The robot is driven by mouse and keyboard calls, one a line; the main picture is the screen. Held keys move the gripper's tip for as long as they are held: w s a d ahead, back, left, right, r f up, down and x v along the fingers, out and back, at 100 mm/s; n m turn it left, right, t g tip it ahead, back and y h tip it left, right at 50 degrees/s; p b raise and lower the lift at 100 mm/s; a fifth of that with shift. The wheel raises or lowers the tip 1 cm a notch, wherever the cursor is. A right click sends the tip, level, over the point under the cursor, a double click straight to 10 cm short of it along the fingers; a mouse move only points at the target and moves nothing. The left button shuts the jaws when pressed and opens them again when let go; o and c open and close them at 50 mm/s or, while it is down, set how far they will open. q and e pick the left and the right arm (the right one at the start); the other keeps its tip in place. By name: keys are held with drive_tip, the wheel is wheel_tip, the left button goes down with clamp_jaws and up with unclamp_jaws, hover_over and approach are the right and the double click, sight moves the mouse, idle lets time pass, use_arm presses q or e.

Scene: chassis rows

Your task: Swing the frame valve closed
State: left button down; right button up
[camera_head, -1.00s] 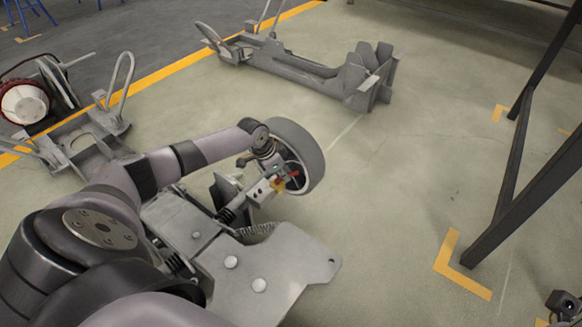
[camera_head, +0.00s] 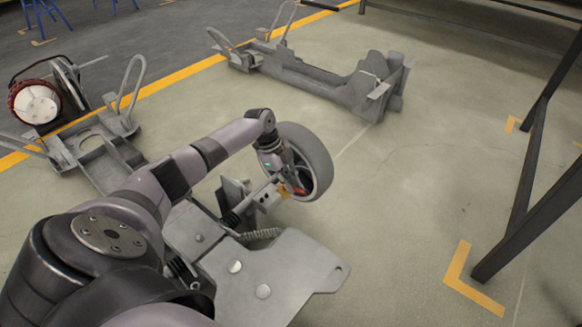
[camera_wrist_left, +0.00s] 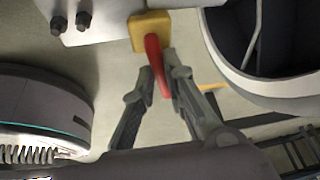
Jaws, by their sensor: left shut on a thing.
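The frame valve has a yellow body (camera_wrist_left: 151,31) and a red lever (camera_wrist_left: 156,65), on a light metal block of the chassis frame (camera_wrist_left: 105,18). In the left wrist view the lever hangs down from the body. My left gripper (camera_wrist_left: 165,80) has one finger on each side of the lever and is shut on it. In the head view the red lever (camera_head: 299,190) shows small beside the wheel (camera_head: 312,160), with most of the valve and the fingers hidden or too small to tell. My right gripper is not in view.
The grey chassis (camera_head: 265,275) lies below my left arm. Another chassis (camera_head: 310,75) stands at the back, and one with a red and white drum (camera_head: 37,103) is at the left. A dark metal stand (camera_head: 525,190) is at the right. The floor between is clear.

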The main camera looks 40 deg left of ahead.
use_arm(q)
drive_tip(key=shift+s+m+g+b, duration=0.2)
drive_tip(key=shift+m+g+b, duration=0.2)
drive_tip(key=shift+m, duration=0.6)
drive_tip(key=c, duration=1.6)
unclamp_jaws()
drive_tip(key=shift+c, duration=0.2)
drive_tip(key=v, duration=1.2)
